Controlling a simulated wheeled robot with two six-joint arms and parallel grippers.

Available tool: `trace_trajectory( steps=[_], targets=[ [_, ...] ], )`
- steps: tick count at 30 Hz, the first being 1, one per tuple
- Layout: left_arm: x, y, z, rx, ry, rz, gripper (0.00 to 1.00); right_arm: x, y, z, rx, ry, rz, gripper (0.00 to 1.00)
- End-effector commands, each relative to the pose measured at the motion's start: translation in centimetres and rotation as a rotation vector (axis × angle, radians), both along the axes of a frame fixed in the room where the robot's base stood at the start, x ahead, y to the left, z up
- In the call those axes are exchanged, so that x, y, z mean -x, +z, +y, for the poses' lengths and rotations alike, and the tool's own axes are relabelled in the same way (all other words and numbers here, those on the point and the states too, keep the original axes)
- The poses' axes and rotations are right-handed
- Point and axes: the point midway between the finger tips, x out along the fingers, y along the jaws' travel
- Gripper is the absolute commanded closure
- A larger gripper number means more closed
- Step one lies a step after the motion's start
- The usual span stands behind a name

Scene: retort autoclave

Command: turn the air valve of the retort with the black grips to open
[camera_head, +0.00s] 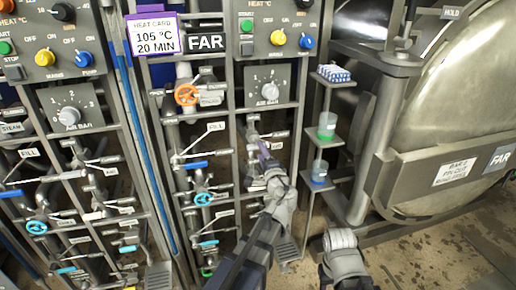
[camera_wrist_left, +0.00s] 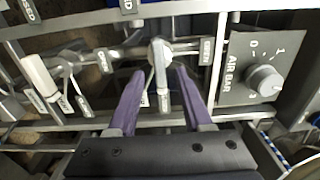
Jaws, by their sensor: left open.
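My left gripper (camera_head: 262,147) reaches up to the pipe rack below the right AIR BAR dial panel (camera_head: 268,86). In the left wrist view, my left gripper (camera_wrist_left: 155,80) is open, its two purple fingers apart. A pale grey valve with a slim handle (camera_wrist_left: 160,55) shows between and just beyond the fingertips; contact is not clear. The AIR BAR knob (camera_wrist_left: 264,80) is to its right there.
A small stepped shelf with a green-based cup (camera_head: 327,125) and a blue-based cup (camera_head: 319,171) stands just right of my left gripper. The large round retort door (camera_head: 455,110) fills the right.

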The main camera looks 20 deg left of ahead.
Motion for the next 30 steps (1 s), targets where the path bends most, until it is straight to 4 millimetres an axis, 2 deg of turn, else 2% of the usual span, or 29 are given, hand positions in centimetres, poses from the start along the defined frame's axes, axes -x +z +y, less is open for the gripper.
trace_trajectory(
  steps=[1, 3, 9, 21, 30],
  targets=[
    [-1.0, 0.0, 0.5, 0.0, 0.002, 0.0, 0.5, 0.0, 0.0, 0.0, 0.0, 0.0, 0.0, 0.5],
    [-1.8, 0.0, 1.1, 0.0, 0.002, 0.0, 0.5, 0.0, 0.0, 0.0, 0.0, 0.0, 0.0, 0.5],
    [-3.5, 0.0, 2.2, 0.001, 0.001, 0.0, 0.5, 0.0, 0.0, 0.0, 0.0, 0.0, 0.0, 0.5],
    [-3.8, 0.0, 2.6, 0.001, 0.0, 0.0, 0.5, 0.0, 0.0, 0.0, 0.0, 0.0, 0.0, 0.5],
    [-3.8, 0.0, 2.6, 0.001, 0.0, 0.0, 0.84, 0.0, 0.0, 0.0, 0.0, 0.0, 0.0, 0.5]
  ],
)
